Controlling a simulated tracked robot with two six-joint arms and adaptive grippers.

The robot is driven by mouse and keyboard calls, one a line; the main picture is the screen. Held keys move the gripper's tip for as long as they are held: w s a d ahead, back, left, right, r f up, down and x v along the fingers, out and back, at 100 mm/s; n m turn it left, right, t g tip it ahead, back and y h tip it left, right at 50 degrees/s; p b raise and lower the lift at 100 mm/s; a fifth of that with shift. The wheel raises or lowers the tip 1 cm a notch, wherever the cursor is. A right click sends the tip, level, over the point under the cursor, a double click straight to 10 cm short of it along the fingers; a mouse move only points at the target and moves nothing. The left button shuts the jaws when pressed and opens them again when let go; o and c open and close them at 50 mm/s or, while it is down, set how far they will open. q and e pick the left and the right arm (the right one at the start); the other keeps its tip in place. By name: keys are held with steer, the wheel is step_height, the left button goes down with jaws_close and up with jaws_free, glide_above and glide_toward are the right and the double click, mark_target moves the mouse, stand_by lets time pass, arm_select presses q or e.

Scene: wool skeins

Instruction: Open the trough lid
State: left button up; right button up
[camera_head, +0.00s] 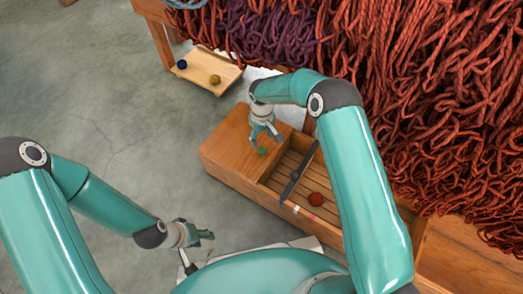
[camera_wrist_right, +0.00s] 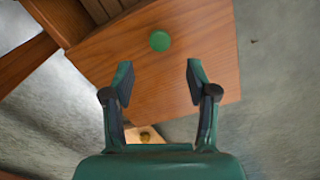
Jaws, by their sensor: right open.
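The wooden trough (camera_head: 228,174) stands under the hanging wool. A flat wooden lid (camera_head: 232,136) covers its left end, and the slatted part to the right is open. A round green knob (camera_head: 262,152) sits on the lid near its edge with the slatted part. My right gripper (camera_head: 264,142) is over the lid, close to the knob. In the right wrist view its fingers (camera_wrist_right: 159,82) are apart and empty, with the green knob (camera_wrist_right: 159,40) beyond the fingertips. My left gripper (camera_head: 207,236) is low, away from the trough; its finger gap is unclear.
Inside the trough lie a dark bar (camera_head: 295,178) set across it and a red ball (camera_head: 316,199). Rust-red skeins (camera_head: 430,100) hang at the right. The floor at left is clear.

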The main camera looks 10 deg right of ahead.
mark_target(261, 150)
step_height(261, 150, down, 8)
steer(key=shift+r+b, duration=0.1)
steer(key=shift+b, duration=0.95)
jaws_close()
steer(key=shift+a, duration=0.1)
